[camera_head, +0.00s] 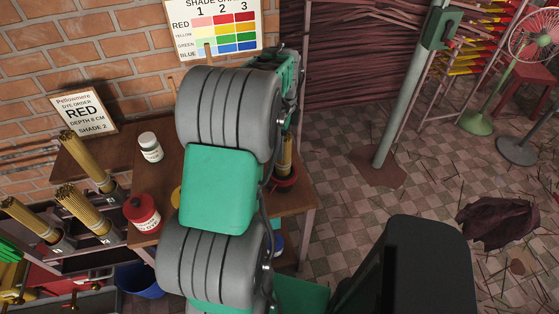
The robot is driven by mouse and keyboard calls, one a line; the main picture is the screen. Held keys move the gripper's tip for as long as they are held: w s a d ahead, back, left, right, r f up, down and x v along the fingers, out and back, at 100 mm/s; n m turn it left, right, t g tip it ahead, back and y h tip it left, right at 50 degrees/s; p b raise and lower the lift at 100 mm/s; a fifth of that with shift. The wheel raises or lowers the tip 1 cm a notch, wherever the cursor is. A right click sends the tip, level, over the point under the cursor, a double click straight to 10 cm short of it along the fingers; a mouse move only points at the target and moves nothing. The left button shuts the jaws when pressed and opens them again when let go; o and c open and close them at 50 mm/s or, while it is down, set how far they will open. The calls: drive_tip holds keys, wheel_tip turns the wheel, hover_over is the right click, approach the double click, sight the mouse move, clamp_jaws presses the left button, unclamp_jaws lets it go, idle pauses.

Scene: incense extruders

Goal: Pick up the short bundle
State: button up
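Three bundles of tan sticks stand in a rack at the left: a rear one (88,160), a middle one (83,206) and a left one (30,219). Each leans toward the upper left in the picture. A further bundle (285,154) stands at a dark red bowl (287,184) on the table's right side, partly hidden by my arm. I cannot tell for sure which bundle is the short one. My green and grey arm covers the middle of the view. My gripper is not visible, so its state and contents are hidden.
On the wooden table (300,203) stand a white jar (151,147) and a red jar (142,213). An order card (83,112) reads red, depth 8 cm, shade 2. A shade chart (213,28) is behind. A post (410,90) stands right; tiled floor beyond the table is mostly open.

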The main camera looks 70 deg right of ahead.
sight(283, 163)
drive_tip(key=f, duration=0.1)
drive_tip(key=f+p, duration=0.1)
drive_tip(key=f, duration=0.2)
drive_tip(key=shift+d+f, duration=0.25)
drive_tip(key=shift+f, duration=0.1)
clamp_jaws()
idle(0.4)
